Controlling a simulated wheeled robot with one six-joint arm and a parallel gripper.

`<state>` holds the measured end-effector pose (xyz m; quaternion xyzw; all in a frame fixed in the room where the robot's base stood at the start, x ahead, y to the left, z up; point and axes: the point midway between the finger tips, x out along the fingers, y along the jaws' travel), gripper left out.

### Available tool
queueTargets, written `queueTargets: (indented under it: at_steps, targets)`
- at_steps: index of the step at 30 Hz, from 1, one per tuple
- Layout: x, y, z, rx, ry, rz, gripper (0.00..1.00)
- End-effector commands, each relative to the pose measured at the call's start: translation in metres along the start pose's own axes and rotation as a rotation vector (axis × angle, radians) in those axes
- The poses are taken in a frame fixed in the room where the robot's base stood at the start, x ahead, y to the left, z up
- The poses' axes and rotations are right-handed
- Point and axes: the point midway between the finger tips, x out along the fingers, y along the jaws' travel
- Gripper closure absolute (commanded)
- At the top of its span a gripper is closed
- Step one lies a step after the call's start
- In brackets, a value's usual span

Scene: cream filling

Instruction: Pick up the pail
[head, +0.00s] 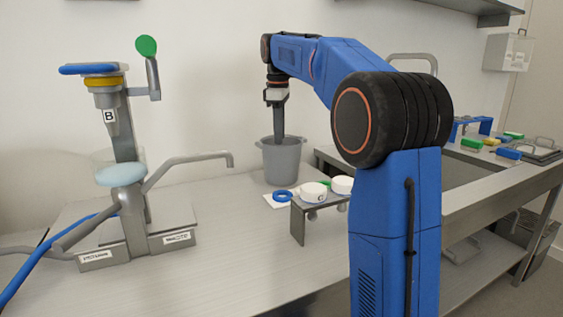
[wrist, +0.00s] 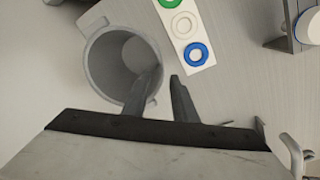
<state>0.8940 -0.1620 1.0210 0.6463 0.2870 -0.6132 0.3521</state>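The pail (head: 282,162) is grey and stands upright on the steel counter against the wall, left of the sink. It has small lugs at its rim. The wrist view looks down into the empty-looking pail (wrist: 97,68). My gripper (head: 279,138) points down at the pail's rim. In the wrist view my gripper (wrist: 166,76) has its two fingers apart, one over the pail's mouth and one just outside, with the near rim between them. Whether either finger touches the pail cannot be told.
A white card with coloured rings (wrist: 187,30) lies beside the pail. A small metal stand (head: 299,222) holds white round pieces. A filling machine (head: 128,205) with a spout stands at left. The sink (head: 462,172) lies right. The front counter is clear.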

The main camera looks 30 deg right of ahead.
Motion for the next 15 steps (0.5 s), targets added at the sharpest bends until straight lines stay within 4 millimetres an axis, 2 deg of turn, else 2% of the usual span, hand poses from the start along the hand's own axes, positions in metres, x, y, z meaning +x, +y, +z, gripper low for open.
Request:
queueTargets:
  at_steps: [9,15]
  targets:
    - [0.057,-0.001,0.000,0.000,-0.001,-0.002,0.75]
    - [0.081,-0.001,0.000,0.000,0.000,-0.001,0.75]
